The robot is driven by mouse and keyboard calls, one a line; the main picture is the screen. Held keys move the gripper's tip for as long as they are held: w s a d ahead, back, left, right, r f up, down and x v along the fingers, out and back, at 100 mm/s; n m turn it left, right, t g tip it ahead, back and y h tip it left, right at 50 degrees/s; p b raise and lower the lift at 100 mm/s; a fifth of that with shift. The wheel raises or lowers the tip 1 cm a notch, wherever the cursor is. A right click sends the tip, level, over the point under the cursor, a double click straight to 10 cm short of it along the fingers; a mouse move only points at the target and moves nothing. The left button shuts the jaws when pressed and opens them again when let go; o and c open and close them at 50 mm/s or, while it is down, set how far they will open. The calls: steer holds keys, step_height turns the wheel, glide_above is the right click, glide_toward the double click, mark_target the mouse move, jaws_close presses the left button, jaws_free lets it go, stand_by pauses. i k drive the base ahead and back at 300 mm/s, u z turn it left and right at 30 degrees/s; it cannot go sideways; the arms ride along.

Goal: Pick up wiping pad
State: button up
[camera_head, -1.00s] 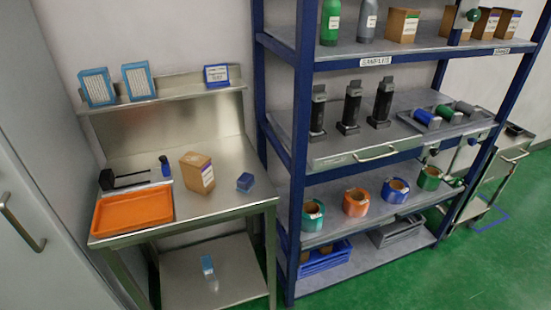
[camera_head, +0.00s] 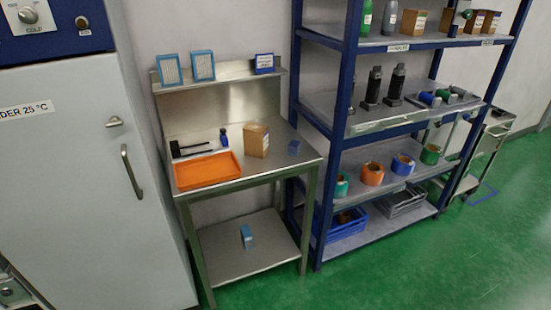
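My gripper is not in view. No object is clearly readable as the wiping pad. A small dark blue block (camera_head: 294,147) lies at the right end of the steel table (camera_head: 262,172). A small light blue and white item (camera_head: 246,236) stands on the table's lower shelf (camera_head: 270,242). Either could be the pad; I cannot tell which. An orange tray (camera_head: 208,170) sits at the table's front left and looks empty.
A white cabinet (camera_head: 75,190) with a handle stands left of the table. A blue-framed rack (camera_head: 343,120) with bottles, boxes and colored tape rolls stands close on its right. A steel cart (camera_head: 487,150) is at far right. Green floor (camera_head: 420,265) in front is clear.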

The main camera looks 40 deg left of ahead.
mark_target(294, 147)
steer(key=k, duration=0.1)
steer(key=u, duration=1.45)
steer(key=i, duration=0.55)
